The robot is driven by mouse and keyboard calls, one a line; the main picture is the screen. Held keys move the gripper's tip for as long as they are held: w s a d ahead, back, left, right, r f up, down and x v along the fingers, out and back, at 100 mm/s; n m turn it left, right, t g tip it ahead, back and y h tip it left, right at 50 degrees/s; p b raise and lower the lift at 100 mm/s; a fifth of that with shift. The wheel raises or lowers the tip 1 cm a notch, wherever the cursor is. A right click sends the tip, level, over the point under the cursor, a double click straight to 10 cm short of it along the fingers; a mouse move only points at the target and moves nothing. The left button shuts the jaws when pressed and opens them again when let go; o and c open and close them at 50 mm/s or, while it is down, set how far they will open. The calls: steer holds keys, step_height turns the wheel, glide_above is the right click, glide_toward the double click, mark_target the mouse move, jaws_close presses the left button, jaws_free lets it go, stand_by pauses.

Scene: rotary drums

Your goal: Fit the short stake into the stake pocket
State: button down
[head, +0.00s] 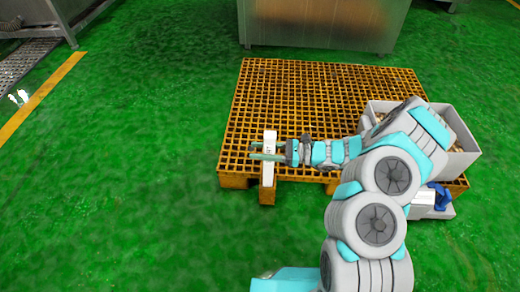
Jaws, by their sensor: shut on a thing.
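My gripper (267,151) reaches left over the front edge of the yellow grated pallet. I cannot tell whether the stake touches the pallet. I cannot make out the stake pocket for certain; the stake's lower end may hide it.
The yellow pallet (310,95) lies on the green floor. A grey bin (463,160) with contents stands on its right side, partly behind my arm. White and blue items (440,197) lie at the front right. A metal cabinet (320,22) stands behind.

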steer(key=shift+f+b, duration=0.95)
steer(key=shift+f, duration=0.95)
steer(key=shift+c, duration=1.6)
jaws_free()
steer(key=d+p, duration=0.1)
steer(key=d, duration=0.6)
steer(key=shift+s+d, duration=0.15)
steer(key=shift+d, duration=0.25)
